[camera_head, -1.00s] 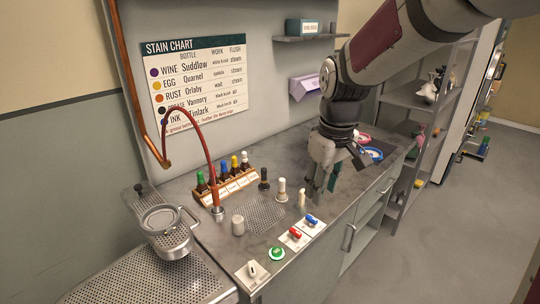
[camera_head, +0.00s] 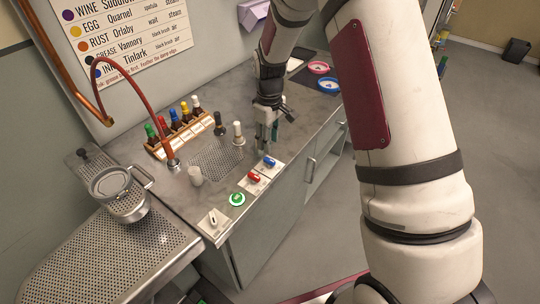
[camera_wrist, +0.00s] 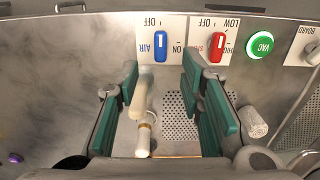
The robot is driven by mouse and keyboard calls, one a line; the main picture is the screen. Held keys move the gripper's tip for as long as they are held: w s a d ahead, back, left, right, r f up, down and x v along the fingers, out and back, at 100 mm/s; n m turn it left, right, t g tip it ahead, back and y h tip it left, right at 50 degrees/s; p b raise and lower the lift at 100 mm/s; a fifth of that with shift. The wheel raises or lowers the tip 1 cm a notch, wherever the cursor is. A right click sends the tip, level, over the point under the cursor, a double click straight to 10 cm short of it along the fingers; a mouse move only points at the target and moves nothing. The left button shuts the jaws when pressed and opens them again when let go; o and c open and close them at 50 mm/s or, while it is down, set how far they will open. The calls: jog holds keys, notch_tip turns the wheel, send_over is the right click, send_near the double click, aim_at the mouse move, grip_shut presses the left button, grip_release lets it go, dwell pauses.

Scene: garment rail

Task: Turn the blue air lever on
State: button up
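The blue air lever (camera_head: 269,162) sits on a white plate at the counter's front edge. In the wrist view the blue lever (camera_wrist: 160,48) is in line with the OFF mark, with ON to its side. My gripper (camera_head: 268,133) is just behind the lever plates, pointing down. In the wrist view my gripper (camera_wrist: 160,90) is open, its two green-padded fingers wide apart. The lever lies ahead of the fingertips, apart from them. A cream and white upright item (camera_wrist: 143,120) shows between the fingers; whether they touch it cannot be told.
Beside the blue lever are a red lever (camera_head: 254,177), a green VAC button (camera_head: 237,199) and a BOARD switch (camera_head: 213,220). A bottle rack (camera_head: 180,132), red hose (camera_head: 131,70) and metal cup (camera_head: 195,176) are farther left.

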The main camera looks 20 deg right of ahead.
aim_at(269, 160)
notch_tip(269, 160, down, 8)
jog(key=shift+r+p, duration=0.2)
jog(key=shift+p, duration=0.2)
grip_shut()
